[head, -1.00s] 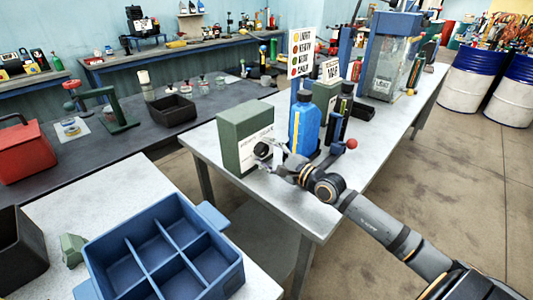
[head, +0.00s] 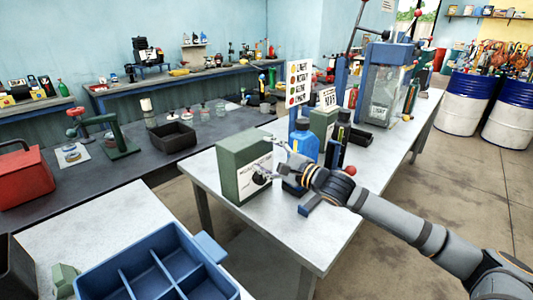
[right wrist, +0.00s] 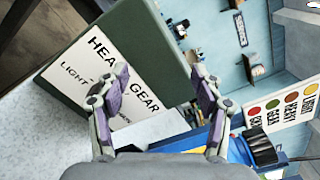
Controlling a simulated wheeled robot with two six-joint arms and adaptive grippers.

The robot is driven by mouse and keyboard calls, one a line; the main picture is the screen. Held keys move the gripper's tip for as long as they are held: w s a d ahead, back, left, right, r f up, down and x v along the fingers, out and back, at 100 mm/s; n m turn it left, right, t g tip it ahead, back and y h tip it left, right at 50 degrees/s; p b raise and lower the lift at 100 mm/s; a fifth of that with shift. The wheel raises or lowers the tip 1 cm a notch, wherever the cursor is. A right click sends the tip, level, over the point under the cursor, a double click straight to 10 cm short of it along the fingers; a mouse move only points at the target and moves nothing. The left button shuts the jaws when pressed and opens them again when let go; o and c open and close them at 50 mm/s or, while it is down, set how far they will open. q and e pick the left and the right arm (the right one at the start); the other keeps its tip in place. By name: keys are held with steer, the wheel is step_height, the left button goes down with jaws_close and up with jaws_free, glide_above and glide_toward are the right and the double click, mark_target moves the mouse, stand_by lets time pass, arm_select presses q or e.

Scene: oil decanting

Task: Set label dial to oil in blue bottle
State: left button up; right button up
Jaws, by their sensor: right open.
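The label box (head: 231,165) is a green block on the white bench, with a white face marked with words. In the right wrist view its face (right wrist: 88,78) shows HEAVY partly covered, GEAR and LIGHT. A small dark dial (head: 260,179) shows on that face; its setting is too small to read. My right gripper (head: 270,158) is open and empty in front of the face, fingers spread; whether they touch it I cannot tell. The blue bottle (head: 303,143) stands behind my gripper, its lower part partly hidden. Its black cap (right wrist: 262,150) shows in the right wrist view. My left gripper is out of view.
A colour key sign (head: 299,83) stands behind the bottle; in the right wrist view the sign (right wrist: 282,107) shows yellow, brown, green and red dots. A dark bottle (head: 340,140) stands right of the blue one. A blue divided tray (head: 208,248) is at the front left.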

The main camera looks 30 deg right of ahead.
steer(key=shift+w+a+r, duration=0.1)
steer(key=shift+a+r, duration=0.1)
steer(key=shift+r, duration=0.35)
